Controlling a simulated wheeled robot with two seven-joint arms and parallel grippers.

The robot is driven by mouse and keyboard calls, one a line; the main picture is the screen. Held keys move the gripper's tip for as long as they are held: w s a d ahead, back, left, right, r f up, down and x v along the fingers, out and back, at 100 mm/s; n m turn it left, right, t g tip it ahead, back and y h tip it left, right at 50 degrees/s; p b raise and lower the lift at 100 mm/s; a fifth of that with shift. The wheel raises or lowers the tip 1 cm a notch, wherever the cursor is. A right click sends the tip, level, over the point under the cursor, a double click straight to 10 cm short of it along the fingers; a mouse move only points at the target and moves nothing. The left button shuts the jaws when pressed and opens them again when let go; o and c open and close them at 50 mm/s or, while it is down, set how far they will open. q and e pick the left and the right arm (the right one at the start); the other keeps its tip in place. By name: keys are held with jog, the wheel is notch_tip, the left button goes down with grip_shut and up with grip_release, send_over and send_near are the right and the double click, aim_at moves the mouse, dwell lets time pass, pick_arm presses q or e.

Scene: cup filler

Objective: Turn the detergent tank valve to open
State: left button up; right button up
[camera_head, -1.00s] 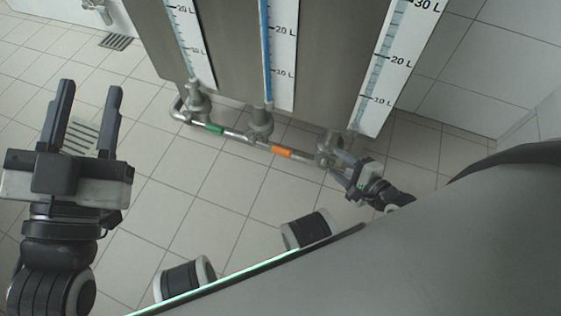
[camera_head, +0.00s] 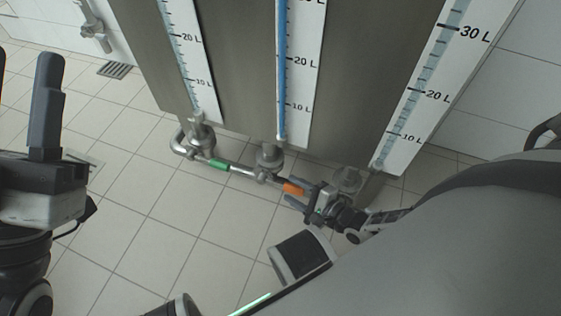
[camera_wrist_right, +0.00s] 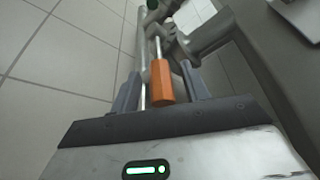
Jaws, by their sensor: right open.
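An orange valve handle (camera_head: 292,189) sits on the valve line at the foot of the tanks. My right gripper (camera_head: 297,194) is open at this handle. In the right wrist view the orange handle (camera_wrist_right: 160,84) lies between the two spread fingers (camera_wrist_right: 161,72), with a gap on each side. A green handle (camera_head: 219,164) sits farther left, and its end shows at the top of the wrist view (camera_wrist_right: 153,4). No label shows which tank holds detergent. My left gripper (camera_head: 24,105) is open and empty at the left edge, partly cut off.
The grey tank body (camera_head: 238,90) carries several litre scales, the middle one (camera_head: 300,70) with a blue column. Metal valve fittings (camera_head: 268,156) hang below it. Tiled floor (camera_head: 150,210) is free in front. A floor drain (camera_head: 115,69) and wall tap (camera_head: 93,27) are at the upper left.

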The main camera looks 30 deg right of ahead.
aim_at(281, 185)
jog(key=shift+x, duration=0.95)
pick_arm(q)
jog(key=shift+w+a+r+m+h, duration=0.1)
jog(key=shift+w+r+m+h, duration=0.25)
jog(key=shift+w+m+h, duration=0.2)
pick_arm(e)
jog(key=shift+w+a, duration=0.1)
jog(key=shift+w, duration=0.15)
pick_arm(q)
jog(key=shift+s, duration=0.1)
pick_arm(e)
grip_shut()
pick_arm(q)
jog(key=shift+y, duration=0.25)
